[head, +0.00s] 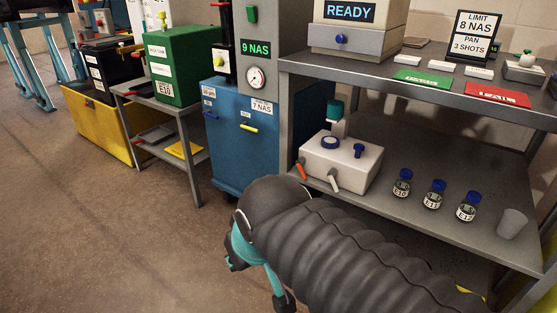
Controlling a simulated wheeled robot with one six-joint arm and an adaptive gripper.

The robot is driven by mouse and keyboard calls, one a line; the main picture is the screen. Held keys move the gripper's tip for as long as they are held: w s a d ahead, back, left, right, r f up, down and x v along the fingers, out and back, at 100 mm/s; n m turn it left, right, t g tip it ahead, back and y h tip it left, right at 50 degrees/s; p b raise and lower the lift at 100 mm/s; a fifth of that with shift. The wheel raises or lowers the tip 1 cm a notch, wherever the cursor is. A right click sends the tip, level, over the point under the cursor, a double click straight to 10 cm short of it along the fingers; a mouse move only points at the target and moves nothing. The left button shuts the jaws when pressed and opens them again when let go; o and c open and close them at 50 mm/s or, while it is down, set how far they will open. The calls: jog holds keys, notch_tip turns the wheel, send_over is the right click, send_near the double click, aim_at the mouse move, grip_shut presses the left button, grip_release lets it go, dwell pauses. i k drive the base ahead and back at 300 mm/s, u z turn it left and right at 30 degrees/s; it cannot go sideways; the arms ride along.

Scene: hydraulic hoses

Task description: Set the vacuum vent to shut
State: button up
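A pale box-shaped unit (340,164) sits on the lower shelf of the bench. An orange-red lever (301,170) and a light grey lever (333,180) slant on its front. On top are a round blue-ringed part (330,142), a blue knob (358,150) and a teal-capped post (335,110). No label marks which part is the vacuum vent. My gripper (258,282) is low in front of the bench, left of and below the unit, apart from it. I see nothing held.
Three blue-capped bottles (434,194) and a grey cup (512,224) stand right of the unit. The upper shelf (440,92) overhangs it. A blue cabinet (240,150) stands to the left. The floor (110,230) at left is clear.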

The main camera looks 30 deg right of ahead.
aim_at(333, 172)
jog(key=z, duration=0.95)
jog(key=k, duration=0.2)
jog(key=z, duration=0.5)
jog(key=i, duration=0.3)
jog(key=u, duration=0.2)
jog(key=k, duration=0.5)
jog(key=u, duration=1.1)
jog(key=i, duration=0.7)
jog(key=z, duration=0.95)
